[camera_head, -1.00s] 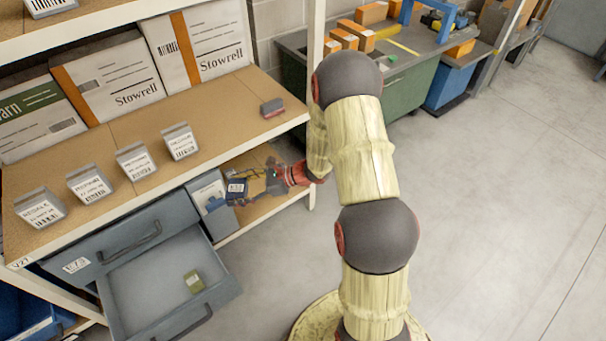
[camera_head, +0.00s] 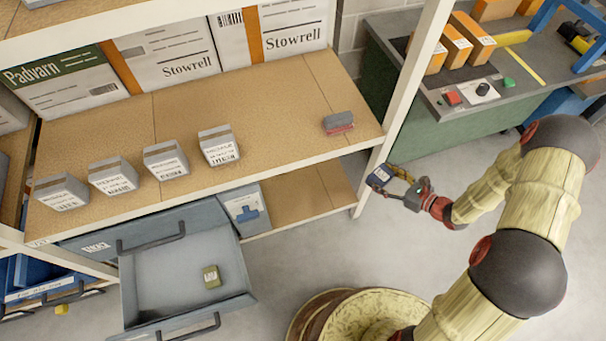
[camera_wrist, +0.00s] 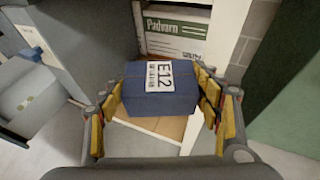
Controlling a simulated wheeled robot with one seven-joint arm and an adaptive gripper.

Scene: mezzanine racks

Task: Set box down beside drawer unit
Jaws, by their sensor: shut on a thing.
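My gripper (camera_head: 408,190) is shut on a small dark blue box (camera_head: 380,177). In the wrist view the blue box (camera_wrist: 160,92) sits between the yellow-padded fingers (camera_wrist: 162,112), with its white E12 label upward. In the head view the box is in front of the shelf's right post, right of the grey-blue drawer unit (camera_head: 100,246). The unit stands under the shelf board with its drawer (camera_head: 180,275) pulled out. A small olive box (camera_head: 211,277) lies in the drawer. Bare lower shelf board (camera_head: 300,197) shows right of the unit; the wrist view shows it (camera_wrist: 165,126) partly hidden by the held box.
The upper board (camera_head: 260,110) holds several small grey boxes (camera_head: 167,160) and a grey-red block (camera_head: 338,123). The white right post (camera_head: 400,95) stands close to my gripper. A green workbench (camera_head: 440,125) stands to the right. A Padvarn carton (camera_wrist: 175,30) is deeper in the rack.

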